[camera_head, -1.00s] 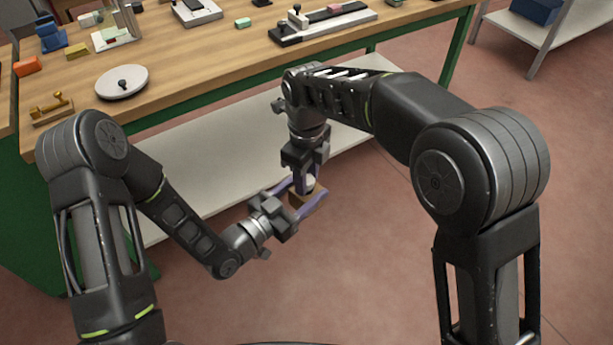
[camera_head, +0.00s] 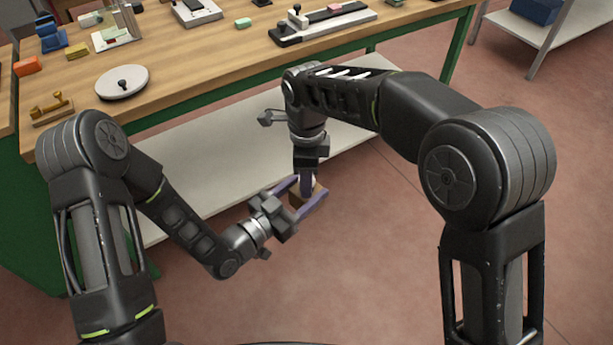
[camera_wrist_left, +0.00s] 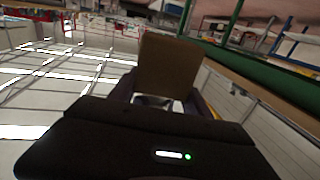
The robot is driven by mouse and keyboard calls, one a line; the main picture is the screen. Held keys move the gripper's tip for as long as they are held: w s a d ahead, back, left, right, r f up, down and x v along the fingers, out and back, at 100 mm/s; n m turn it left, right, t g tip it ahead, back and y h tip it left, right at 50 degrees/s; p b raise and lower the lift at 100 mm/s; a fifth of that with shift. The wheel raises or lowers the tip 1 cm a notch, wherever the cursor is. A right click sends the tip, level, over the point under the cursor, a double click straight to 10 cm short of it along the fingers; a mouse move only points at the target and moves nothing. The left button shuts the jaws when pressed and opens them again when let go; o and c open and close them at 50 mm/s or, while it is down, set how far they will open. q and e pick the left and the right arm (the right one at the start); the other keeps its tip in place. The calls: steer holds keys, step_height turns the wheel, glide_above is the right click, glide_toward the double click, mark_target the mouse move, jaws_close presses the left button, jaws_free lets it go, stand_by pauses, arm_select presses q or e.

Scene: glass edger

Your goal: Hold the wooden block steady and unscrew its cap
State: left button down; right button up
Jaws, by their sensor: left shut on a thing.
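The wooden block (camera_head: 297,199) is brown and sits between the purple fingers of my left gripper (camera_head: 305,197), in the air in front of the table. In the left wrist view the block (camera_wrist_left: 170,66) fills the gap between the fingers, so my left gripper is shut on it. A small whitish cap (camera_head: 314,182) shows at the block's top, mostly hidden. My right gripper (camera_head: 307,186) points down from above at the cap. Its near finger covers the far one, so I cannot tell whether it grips the cap.
A wooden-topped table (camera_head: 200,72) with green legs stands behind the grippers, with a pale lower shelf (camera_head: 215,160). A round grey disc (camera_head: 122,82) and several small blocks and fixtures lie on top. The floor to the right is clear.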

steer(key=shift+r, duration=2.25)
